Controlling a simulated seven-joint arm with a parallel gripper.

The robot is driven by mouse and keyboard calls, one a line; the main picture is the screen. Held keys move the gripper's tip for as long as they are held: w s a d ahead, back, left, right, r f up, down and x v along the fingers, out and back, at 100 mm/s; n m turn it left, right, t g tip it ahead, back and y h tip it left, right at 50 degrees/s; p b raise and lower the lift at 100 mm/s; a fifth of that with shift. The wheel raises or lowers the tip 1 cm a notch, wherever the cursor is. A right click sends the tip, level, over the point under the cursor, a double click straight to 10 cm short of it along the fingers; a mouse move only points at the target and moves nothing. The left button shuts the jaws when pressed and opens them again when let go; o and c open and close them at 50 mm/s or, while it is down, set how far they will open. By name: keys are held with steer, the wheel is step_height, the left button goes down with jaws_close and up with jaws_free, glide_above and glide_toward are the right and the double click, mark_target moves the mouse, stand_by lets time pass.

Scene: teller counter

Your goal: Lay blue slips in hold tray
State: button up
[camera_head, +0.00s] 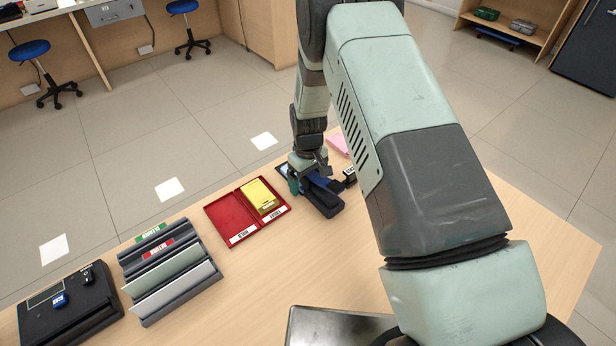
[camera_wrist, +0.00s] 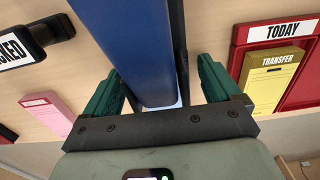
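My gripper (camera_head: 308,178) is low over the counter, right of the red tray (camera_head: 222,215). In the wrist view my gripper (camera_wrist: 160,85) has green fingers spread apart, with a long blue and dark object (camera_wrist: 125,40) between or beyond them. It looks like a stapler and shows in the head view (camera_head: 324,196); contact cannot be told. A pale blue sliver (camera_wrist: 166,105) at its lower end may be a blue slip, mostly hidden. The red tray has two labelled compartments, the left one empty and the right one holding yellow slips (camera_head: 260,195). The wrist view reads TODAY beside TRANSFER slips.
Pink slips (camera_head: 338,145) and a black stamp block (camera_head: 350,174) ending in "CKED" lie right of my gripper. A grey slotted rack (camera_head: 170,272) and a black case (camera_head: 70,310) stand left. A dark panel (camera_head: 335,328) is in front. The counter between is clear.

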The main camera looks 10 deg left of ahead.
steer(key=c, duration=1.1)
steer(key=shift+w+a, duration=1.25)
steer(key=shift+w, duration=0.05)
steer(key=o, duration=1.2)
step_height(320, 180, up, 11)
steer(key=shift+f, duration=0.1)
